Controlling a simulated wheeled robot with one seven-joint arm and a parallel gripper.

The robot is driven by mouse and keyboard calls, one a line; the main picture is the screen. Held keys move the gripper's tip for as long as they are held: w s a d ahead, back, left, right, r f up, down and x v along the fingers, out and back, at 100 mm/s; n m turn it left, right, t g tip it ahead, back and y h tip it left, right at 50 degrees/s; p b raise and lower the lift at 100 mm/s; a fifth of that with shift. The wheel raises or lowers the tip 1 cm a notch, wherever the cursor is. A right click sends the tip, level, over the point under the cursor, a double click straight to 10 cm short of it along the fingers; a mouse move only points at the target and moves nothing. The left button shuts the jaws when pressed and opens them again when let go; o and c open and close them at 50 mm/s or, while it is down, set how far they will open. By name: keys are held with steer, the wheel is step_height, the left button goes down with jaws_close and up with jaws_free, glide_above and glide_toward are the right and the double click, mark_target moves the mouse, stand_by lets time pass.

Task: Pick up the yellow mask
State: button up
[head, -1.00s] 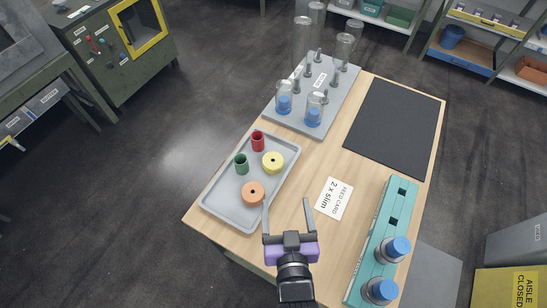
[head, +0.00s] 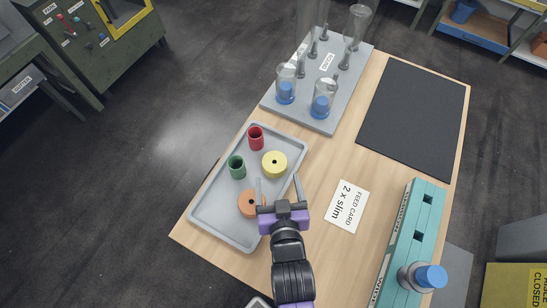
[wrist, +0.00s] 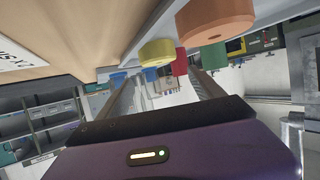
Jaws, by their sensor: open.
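The yellow mask (head: 274,164) is a short round yellow piece with a dark central hole. It sits in the grey tray (head: 222,232), right of the red cup (head: 256,137) and green cup (head: 237,168). My gripper (head: 277,179) is open and empty, its fingers pointing at the yellow mask from the near side. In the head view the left finger overlaps the orange piece (head: 247,204); I cannot tell if they touch. In the wrist view the yellow mask (wrist: 157,52) shows between the finger lines, with the orange piece (wrist: 216,20) to its right.
A grey rack (head: 313,115) with clear bottles and spindles stands beyond the tray. Right of the tray lie a white feed card (head: 346,206), a black mat (head: 413,120) and a teal holder (head: 405,235) with a blue-capped bottle (head: 424,277). Bare wood (head: 310,210) lies between tray and card.

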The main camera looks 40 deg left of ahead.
mark_target(275, 163)
steer(key=shift+w+a+f+b, duration=0.2)
steer(key=shift+a+f, duration=0.05)
steer(key=shift+f, duration=0.2)
steer(key=shift+w+a+f+b, duration=0.2)
steer(key=shift+f, duration=0.25)
steer(key=shift+x, duration=0.75)
steer(key=shift+p+x, duration=0.55)
steer(key=shift+x, duration=2.5)
steer(key=shift+r, duration=0.1)
steer(key=c, duration=1.1)
steer(key=shift+r, duration=0.1)
